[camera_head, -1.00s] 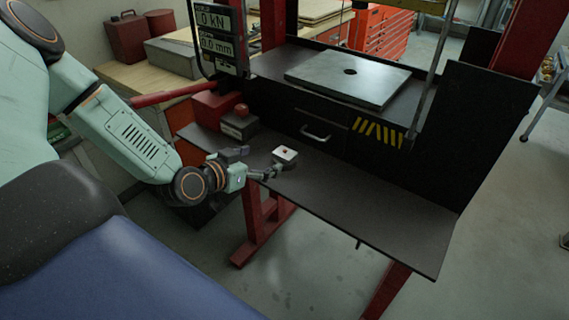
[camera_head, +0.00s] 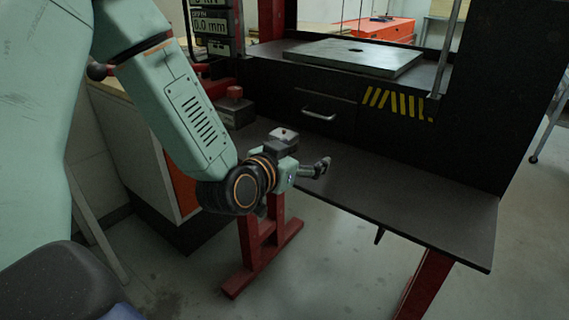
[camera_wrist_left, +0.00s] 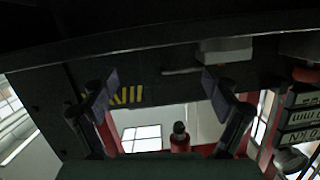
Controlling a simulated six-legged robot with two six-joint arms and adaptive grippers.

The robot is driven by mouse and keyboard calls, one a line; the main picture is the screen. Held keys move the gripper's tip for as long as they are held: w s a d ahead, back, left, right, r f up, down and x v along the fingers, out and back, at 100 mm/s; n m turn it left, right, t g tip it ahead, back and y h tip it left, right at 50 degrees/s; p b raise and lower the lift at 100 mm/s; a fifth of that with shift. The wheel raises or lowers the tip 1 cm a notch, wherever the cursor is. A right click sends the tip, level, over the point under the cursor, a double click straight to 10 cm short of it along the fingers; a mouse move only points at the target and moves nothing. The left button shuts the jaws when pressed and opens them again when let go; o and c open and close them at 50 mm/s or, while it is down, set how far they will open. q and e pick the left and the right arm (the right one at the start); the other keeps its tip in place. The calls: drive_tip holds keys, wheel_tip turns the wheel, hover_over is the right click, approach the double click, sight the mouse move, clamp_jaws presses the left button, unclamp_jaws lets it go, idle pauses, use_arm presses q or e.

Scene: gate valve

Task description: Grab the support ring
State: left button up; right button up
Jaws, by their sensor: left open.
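My left gripper (camera_head: 318,167) is at the front edge of the dark lower shelf, open and empty. A small pale square-topped piece (camera_head: 284,133) stands on the shelf behind the gripper, partly hidden by my wrist. In the left wrist view, which looks upside down, the two fingers (camera_wrist_left: 157,86) stand wide apart with nothing between them. A pale block (camera_wrist_left: 226,50), probably the same piece, shows beyond the right-hand finger, apart from it. No clear ring shape shows, so I cannot tell whether this piece is the support ring. My right gripper is not in view.
The dark shelf (camera_head: 400,205) is clear to the right. A red-knobbed block (camera_head: 235,108) stands behind the pale piece at left. Behind are a drawer handle (camera_head: 319,116) and a metal plate (camera_head: 355,62) above. Red press legs (camera_head: 262,240) stand below.

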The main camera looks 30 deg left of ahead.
use_arm(q)
drive_tip(key=shift+s+a+f+n+y+b, duration=0.35)
drive_tip(key=shift+s+f+n+y+b, duration=0.45)
drive_tip(key=shift+b, duration=0.4)
drive_tip(key=s+a+n+y, duration=0.1)
drive_tip(key=s+a+r+n+y, duration=0.1)
drive_tip(key=a+n+y, duration=0.1)
drive_tip(key=shift+a, duration=0.15)
drive_tip(key=shift+w+a+r+n+y, duration=0.15)
drive_tip(key=shift+a+r+n+y, duration=0.05)
drive_tip(key=shift+a+n+y, duration=0.1)
drive_tip(key=x, duration=0.7)
drive_tip(key=shift+w+a+f+b, duration=0.2)
drive_tip(key=shift+a+b, duration=0.1)
drive_tip(key=shift+b, duration=0.05)
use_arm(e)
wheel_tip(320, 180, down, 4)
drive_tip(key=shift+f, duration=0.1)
use_arm(q)
clamp_jaws()
drive_tip(key=shift+r, duration=0.15)
